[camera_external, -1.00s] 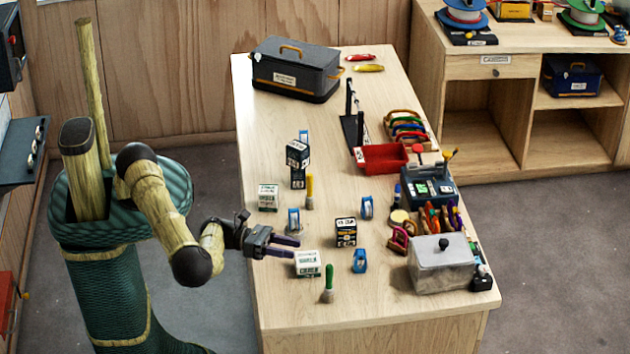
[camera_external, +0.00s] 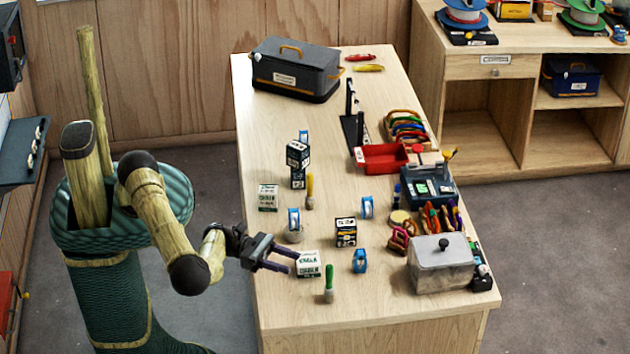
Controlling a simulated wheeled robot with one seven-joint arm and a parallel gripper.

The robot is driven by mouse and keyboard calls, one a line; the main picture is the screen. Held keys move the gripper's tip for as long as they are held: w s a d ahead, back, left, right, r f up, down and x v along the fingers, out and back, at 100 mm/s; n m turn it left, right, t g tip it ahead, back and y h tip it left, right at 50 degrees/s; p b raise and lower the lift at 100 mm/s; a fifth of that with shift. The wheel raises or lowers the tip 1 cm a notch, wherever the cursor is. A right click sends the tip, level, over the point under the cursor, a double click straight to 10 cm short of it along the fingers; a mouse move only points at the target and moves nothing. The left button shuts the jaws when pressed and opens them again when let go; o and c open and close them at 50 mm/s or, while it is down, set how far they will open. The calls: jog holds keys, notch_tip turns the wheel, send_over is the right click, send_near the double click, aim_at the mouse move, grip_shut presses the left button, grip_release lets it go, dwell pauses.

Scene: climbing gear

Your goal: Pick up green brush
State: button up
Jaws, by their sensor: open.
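The green brush (camera_external: 329,283) stands upright near the front edge of the wooden table, its green handle up and its pale bristle end down. My gripper (camera_external: 294,261) is open, with its dark fingers pointing right. It is up and to the left of the brush in the picture, apart from it. The fingertips are at the left side of a white box with green print (camera_external: 309,265); I cannot tell whether they touch it. Nothing shows between the fingers.
A black box (camera_external: 346,232), blue-and-white rolls (camera_external: 360,261) and a yellow-handled brush (camera_external: 310,190) stand nearby. A grey lidded container (camera_external: 441,265) is at the right front. The table (camera_external: 285,315) is bare left of and in front of the green brush.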

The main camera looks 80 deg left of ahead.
aim_at(330, 286)
jog(key=shift+b+x, duration=2.35)
jog(key=shift+b, duration=0.1)
jog(key=w+d+b, duration=0.1)
jog(key=b, duration=0.3)
jog(key=shift+w+f, duration=0.1)
jog(key=shift+f, duration=0.05)
jog(key=shift+w+b, duration=0.15)
jog(key=shift+b, duration=0.8)
jog(key=shift+w+d+b, duration=0.1)
jog(key=shift+w+b, duration=0.05)
jog(key=shift+b, duration=0.7)
jog(key=shift+w, duration=0.2)
jog(key=shift+w+d+r, duration=0.35)
jog(key=shift+w+d, duration=0.05)
jog(key=shift+w, duration=0.15)
jog(key=shift+w+d+f+p, duration=0.15)
jog(key=shift+w+d+p, duration=0.1)
jog(key=shift+w+p, duration=0.1)
